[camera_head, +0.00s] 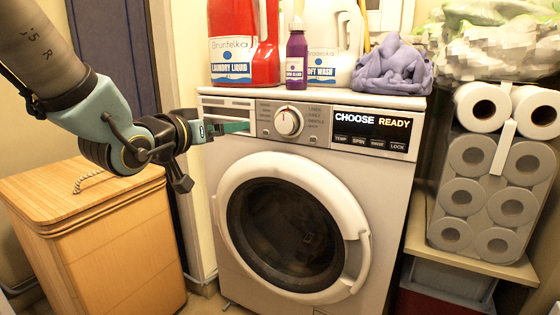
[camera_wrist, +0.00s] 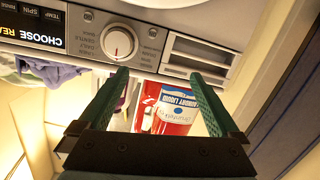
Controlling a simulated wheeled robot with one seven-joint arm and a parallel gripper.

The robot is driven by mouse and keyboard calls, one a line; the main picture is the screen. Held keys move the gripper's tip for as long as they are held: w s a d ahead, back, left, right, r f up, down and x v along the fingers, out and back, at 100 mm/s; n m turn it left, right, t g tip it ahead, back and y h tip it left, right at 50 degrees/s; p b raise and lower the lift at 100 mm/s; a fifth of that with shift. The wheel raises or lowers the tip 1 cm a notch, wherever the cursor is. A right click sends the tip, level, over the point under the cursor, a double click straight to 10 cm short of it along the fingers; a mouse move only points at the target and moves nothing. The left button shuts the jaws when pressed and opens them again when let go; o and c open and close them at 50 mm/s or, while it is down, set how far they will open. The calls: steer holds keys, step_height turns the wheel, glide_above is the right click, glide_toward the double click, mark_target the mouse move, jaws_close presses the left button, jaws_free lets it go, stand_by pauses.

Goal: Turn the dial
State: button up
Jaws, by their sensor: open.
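The dial (camera_head: 288,122) is a round white knob with a red mark, on the control panel of the washer (camera_head: 222,150). It also shows in the wrist view (camera_wrist: 119,43), above and left of the space between my fingers. My gripper (camera_head: 247,127) is in front of the detergent drawer, left of the dial in the head view. In the wrist view my gripper (camera_wrist: 158,74) has its two green fingers spread apart with nothing between them. The fingertips appear apart from the dial. The display (camera_head: 372,125) reads "CHOOSE READY".
A red laundry bottle (camera_head: 243,40), a purple bottle (camera_head: 296,58), a white bottle (camera_head: 333,40) and a purple cloth (camera_head: 392,68) stand or lie on the washer. A wooden hamper (camera_head: 95,235) is at left. Toilet rolls (camera_head: 490,190) are stacked at right.

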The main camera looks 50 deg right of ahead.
steer(key=m+g+h+b, duration=0.2)
steer(key=b, duration=0.1)
glide_toward(284, 125)
steer(key=w+v, duration=0.1)
steer(key=v, duration=0.1)
steer(key=x, duration=0.3)
steer(key=b+x, duration=0.1)
steer(key=x, duration=0.3)
steer(key=s+x, duration=0.1)
steer(key=x, duration=0.2)
steer(key=shift+w+d+r+b, duration=0.1)
steer(key=shift+d+b, duration=0.2)
steer(key=shift+b, duration=0.1)
steer(key=c, duration=1.4)
